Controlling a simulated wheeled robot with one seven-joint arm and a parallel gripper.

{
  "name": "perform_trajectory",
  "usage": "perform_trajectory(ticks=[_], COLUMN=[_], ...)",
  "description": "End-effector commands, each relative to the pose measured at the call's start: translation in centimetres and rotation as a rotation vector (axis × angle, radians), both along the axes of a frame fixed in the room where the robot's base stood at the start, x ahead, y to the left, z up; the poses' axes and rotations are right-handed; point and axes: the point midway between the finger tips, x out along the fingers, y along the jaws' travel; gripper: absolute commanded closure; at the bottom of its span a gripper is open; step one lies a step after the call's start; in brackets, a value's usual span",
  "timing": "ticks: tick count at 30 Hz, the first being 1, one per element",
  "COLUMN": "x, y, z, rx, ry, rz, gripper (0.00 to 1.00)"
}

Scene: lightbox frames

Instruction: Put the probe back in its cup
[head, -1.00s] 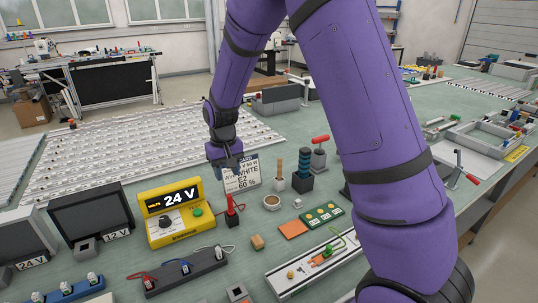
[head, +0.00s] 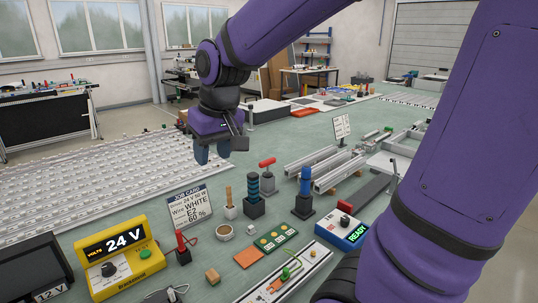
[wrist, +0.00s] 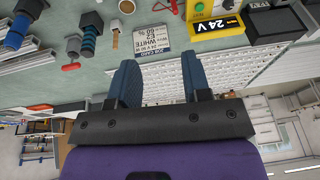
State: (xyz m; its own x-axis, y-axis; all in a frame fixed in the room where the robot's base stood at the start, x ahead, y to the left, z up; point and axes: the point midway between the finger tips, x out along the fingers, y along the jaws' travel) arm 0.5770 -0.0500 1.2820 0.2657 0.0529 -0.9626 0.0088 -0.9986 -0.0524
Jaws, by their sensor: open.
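The red probe (head: 180,242) stands upright in a small black cup (head: 184,258) just right of the yellow voltage unit (head: 112,262), which reads 24 V. The probe also shows at the top of the wrist view (wrist: 199,6), near the yellow unit. How deep it sits in the cup is too small to tell. My gripper (head: 212,152) is raised above the bench, well behind and above the probe and beyond the job card. Its two blue fingers stand apart in the wrist view (wrist: 160,78), with nothing between them.
The job card (head: 190,208) stands behind the probe. A wooden-handled tool (head: 229,200), a dark blue-ringed post (head: 254,190) and a round bowl (head: 224,233) stand to its right. A white slatted surface (head: 90,185) lies behind. Free green bench lies around the bowl.

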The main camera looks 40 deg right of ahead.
Motion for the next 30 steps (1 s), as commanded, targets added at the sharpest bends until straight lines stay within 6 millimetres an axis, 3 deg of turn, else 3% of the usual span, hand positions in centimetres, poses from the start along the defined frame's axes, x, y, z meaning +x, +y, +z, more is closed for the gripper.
perform_trajectory(ticks=[6, 15, 21, 30], x=[-5.6, -12.4, -14.5, -14.8], y=[-0.9, -1.7, -1.9, -1.9], z=[2.4, 3.5, 3.4, 3.4], rx=[-0.010, -0.036, -0.048, -0.049], ry=[-0.077, -0.163, -0.190, -0.192], rz=[-0.004, -0.012, -0.014, -0.015], gripper=[0.56, 0.56, 0.56, 0.56])
